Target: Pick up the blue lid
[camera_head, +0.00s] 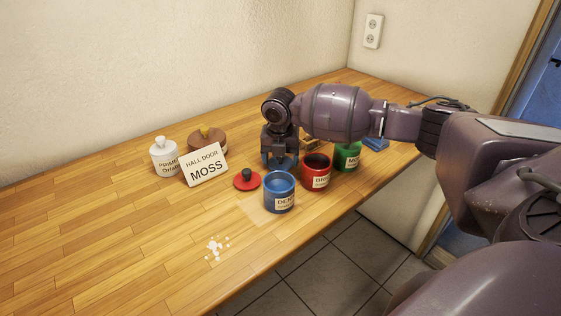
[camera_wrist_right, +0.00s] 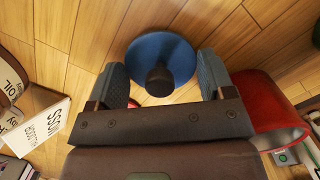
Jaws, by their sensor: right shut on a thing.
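The blue lid (camera_wrist_right: 162,58), a round disc with a dark knob, shows in the wrist view between the two fingers of my right gripper (camera_wrist_right: 165,80). The fingers lie at either side of the lid and are shut on it. In the head view my right gripper (camera_head: 280,160) points down over the table behind the open blue can (camera_head: 279,192); it mostly hides the lid there. I cannot tell whether the lid still touches the wood. My left gripper is not in view.
An open red can (camera_head: 316,173) and a green can (camera_head: 347,157) stand right of the blue can. A red lid (camera_head: 247,180) lies left of it. The table's left front is mostly clear.

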